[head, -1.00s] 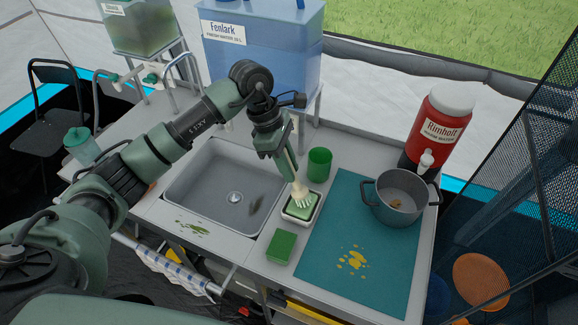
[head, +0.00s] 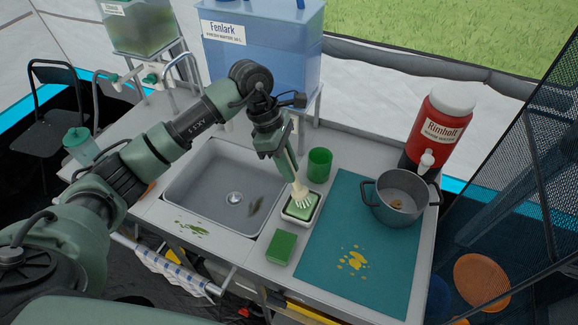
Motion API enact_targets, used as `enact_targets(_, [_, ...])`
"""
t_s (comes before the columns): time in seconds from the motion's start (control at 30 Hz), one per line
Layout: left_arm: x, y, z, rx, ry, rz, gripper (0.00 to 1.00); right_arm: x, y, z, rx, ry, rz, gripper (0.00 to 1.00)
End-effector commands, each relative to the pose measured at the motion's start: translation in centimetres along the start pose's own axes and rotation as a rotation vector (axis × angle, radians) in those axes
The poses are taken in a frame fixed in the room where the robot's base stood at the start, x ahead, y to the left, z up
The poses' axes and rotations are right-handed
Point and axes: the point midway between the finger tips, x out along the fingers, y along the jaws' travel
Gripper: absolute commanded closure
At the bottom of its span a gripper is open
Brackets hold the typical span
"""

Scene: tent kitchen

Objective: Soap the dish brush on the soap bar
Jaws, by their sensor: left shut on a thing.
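My left gripper (head: 289,172) points down over the counter and is shut on the dish brush (head: 300,191), a pale brush whose handle is mostly hidden in the jaws. The brush head points down at the green soap bar (head: 299,211) and appears to touch its top. The soap bar lies in a small white dish (head: 288,217) between the sink and the teal mat. My right gripper is not in view.
A green cup (head: 319,164) stands just behind the soap dish, and a green sponge (head: 281,247) lies in front of it. The sink (head: 190,190) is to the left. A grey pot (head: 400,212) stands on the teal mat (head: 335,290), which has yellow spots. A red dispenser (head: 430,140) stands behind.

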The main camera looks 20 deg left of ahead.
Motion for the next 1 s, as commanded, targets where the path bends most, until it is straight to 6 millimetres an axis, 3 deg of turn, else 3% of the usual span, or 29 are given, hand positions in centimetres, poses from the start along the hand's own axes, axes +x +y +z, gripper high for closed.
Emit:
enact_targets(0.23, [-0.3,-0.1,0.1,-0.001,0.003,-0.004,1.00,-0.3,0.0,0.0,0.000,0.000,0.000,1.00])
enact_targets(1.0, [-6.2,-0.3,2.2,0.000,0.001,0.000,1.00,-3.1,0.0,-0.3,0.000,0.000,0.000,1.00])
